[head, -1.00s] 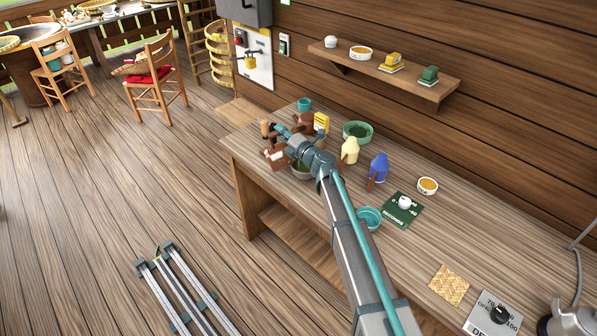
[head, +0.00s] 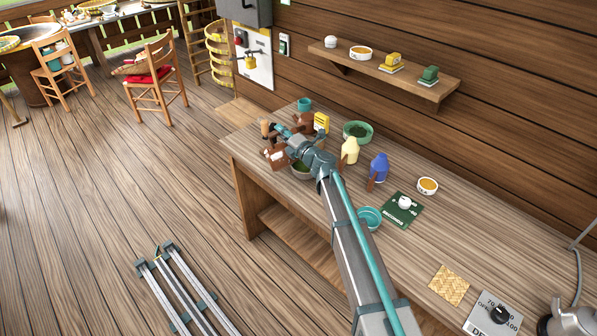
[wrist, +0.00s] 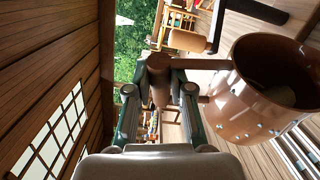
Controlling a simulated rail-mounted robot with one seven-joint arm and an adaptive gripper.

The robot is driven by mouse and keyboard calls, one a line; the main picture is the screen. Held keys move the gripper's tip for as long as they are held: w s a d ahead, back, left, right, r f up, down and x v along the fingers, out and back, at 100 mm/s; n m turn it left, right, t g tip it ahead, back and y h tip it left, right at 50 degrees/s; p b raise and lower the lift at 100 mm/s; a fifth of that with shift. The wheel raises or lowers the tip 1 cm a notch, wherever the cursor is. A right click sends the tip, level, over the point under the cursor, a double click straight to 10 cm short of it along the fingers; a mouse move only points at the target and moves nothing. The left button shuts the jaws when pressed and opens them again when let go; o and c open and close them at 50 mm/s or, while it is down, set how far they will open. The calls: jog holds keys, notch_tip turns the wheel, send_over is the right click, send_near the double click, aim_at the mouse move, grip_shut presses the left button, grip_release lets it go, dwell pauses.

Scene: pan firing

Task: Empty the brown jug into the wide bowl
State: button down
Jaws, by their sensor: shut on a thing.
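My gripper (wrist: 160,82) is shut on the handle of the brown jug (wrist: 250,112). In the wrist view the jug hangs at the right, with its wide mouth turned partly toward the camera, so it looks tilted. Something dull brown shows inside its mouth, and pale specks show on its side. In the head view my gripper (head: 279,133) is over the far end of the bench, and the brown jug (head: 277,158) appears just below it. A grey bowl (head: 302,174) with green inside stands beside and below, partly hidden by my wrist. I cannot see whether anything is flowing.
A green bowl (head: 357,132), a yellow bottle (head: 350,150) and a blue bottle (head: 378,167) stand right of my wrist. A brown vessel (head: 303,121), a yellow box (head: 321,122) and a teal cup (head: 304,105) stand behind it. A teal bowl (head: 369,218) is beside my arm.

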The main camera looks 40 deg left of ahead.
jog(key=shift+w+d+r+m, duration=0.15)
jog(key=shift+w+m, duration=0.15)
jog(key=shift+w, duration=0.05)
dwell(0.3)
jog(key=shift+w+d+r, duration=0.1)
jog(key=shift+w+d, duration=0.05)
jog(key=shift+w, duration=0.2)
dwell(1.0)
jog(key=s+a+f+n+h, duration=0.1)
jog(key=s+a+f+n, duration=0.2)
jog(key=s, duration=0.3)
jog(key=s+a+f+n+t+h+b, duration=0.1)
jog(key=s+a+f+n, duration=0.2)
jog(key=s+f+n, duration=0.2)
jog(key=s+a+f+n+h, duration=0.1)
jog(key=s+a+f+n, duration=0.2)
jog(key=s+f+n, duration=0.1)
jog(key=s+f, duration=0.1)
jog(key=s, duration=0.1)
jog(key=shift+s+t, duration=0.3)
jog(key=shift+s, duration=0.1)
